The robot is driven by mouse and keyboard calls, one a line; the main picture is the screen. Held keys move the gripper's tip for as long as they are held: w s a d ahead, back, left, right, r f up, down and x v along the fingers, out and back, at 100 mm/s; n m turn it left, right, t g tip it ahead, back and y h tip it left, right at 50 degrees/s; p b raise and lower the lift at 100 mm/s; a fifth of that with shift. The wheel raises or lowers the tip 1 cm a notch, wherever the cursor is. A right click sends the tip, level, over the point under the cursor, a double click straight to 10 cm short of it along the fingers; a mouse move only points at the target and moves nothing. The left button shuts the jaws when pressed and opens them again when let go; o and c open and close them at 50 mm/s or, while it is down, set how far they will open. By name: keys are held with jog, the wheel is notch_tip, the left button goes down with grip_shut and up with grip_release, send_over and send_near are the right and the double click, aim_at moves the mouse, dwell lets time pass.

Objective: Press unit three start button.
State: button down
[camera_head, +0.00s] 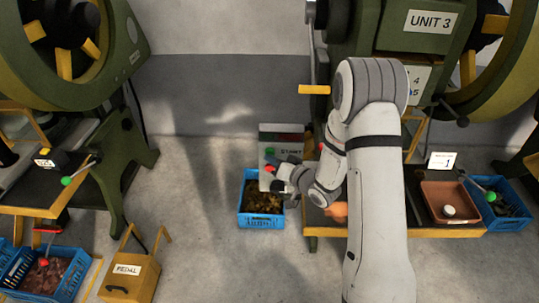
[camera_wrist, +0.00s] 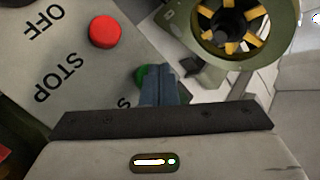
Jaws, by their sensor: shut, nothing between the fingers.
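The grey control box (camera_head: 266,133) stands in front of the machine with the UNIT 3 sign (camera_head: 430,21). In the wrist view its panel (camera_wrist: 62,85) shows the words OFF and STOP, a red button (camera_wrist: 105,31), and a green button (camera_wrist: 139,76) beside a word starting with S. My gripper (camera_head: 270,159) is at the box's front. In the wrist view the shut, empty fingers (camera_wrist: 159,72) are over the green button and hide part of it. I cannot tell whether the fingertips touch it.
A blue crate (camera_head: 262,222) with brownish scrap stands on the floor below the box. A yellow-edged bench (camera_head: 440,231) with a brown tray (camera_head: 431,207) is at the right. A yellow pedal box (camera_head: 135,270) stands at the lower left. The middle floor is clear.

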jog(key=shift+w, duration=0.25)
dwell(0.4)
jog(key=shift+s, duration=0.1)
jog(key=shift+s+b, duration=0.4)
jog(key=shift+s, duration=0.4)
jog(key=s+b, duration=0.1)
jog(key=s, duration=0.4)
jog(key=shift+b, duration=0.3)
dwell(0.5)
